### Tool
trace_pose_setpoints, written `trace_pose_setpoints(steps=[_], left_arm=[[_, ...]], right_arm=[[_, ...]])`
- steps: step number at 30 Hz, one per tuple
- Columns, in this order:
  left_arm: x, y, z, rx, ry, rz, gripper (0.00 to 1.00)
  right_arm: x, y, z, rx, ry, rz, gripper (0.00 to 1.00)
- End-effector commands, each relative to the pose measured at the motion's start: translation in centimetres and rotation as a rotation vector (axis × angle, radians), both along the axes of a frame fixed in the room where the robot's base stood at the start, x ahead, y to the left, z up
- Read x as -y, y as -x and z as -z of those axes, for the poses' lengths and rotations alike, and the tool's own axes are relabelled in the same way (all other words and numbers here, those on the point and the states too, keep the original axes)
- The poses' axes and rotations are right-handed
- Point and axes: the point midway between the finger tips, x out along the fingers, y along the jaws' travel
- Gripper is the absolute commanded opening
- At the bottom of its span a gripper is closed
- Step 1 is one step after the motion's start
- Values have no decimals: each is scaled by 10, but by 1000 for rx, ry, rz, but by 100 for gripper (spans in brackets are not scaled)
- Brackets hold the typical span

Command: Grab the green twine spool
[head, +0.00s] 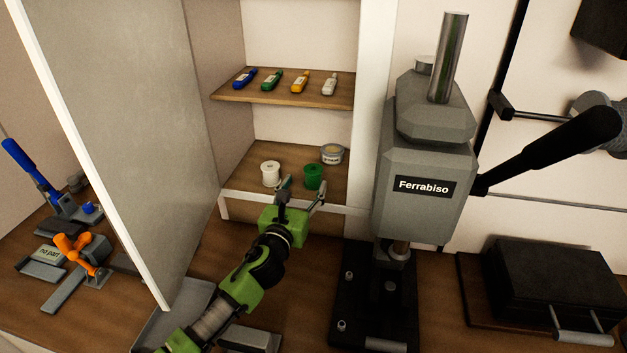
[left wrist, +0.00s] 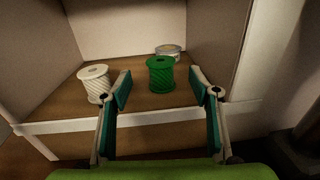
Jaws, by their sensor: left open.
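The green twine spool (head: 314,176) stands upright on the lower shelf of the open cabinet. In the left wrist view the green spool (left wrist: 161,74) shows ahead of my left gripper, between the lines of its two fingers. My left gripper (head: 302,190) is open and empty at the front of that shelf. Its fingertips (left wrist: 170,84) point toward the spool; whether they reach beside it is hard to tell. My right gripper is not in view.
A white twine spool (head: 271,174) stands left of the green one, near the left finger. A tin (head: 332,154) stands behind. An upper shelf (head: 285,91) holds several small bottles. The cabinet door (head: 120,120) is open at left; a grey Ferrabiso press (head: 425,190) stands at right.

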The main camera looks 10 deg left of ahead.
Motion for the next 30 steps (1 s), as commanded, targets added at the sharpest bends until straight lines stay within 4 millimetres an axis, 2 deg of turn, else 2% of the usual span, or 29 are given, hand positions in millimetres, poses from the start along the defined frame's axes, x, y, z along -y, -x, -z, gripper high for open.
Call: trace_pose_setpoints(steps=[6, 9, 18, 26, 27, 30], left_arm=[[2, -16, 1, 0, 0, 1, 56], [3, -26, 2, 1, 3, 1, 56], [6, -64, 2, 1, 0, 0, 56], [7, -67, 1, 0, 1, 1, 56], [7, -67, 1, 0, 1, 1, 53], [7, -67, 1, -1, 1, 0, 27]], right_arm=[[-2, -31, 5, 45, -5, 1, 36], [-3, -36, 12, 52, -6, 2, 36], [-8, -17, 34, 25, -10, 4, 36], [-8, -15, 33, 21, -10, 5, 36], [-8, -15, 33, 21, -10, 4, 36], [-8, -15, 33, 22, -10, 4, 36]])
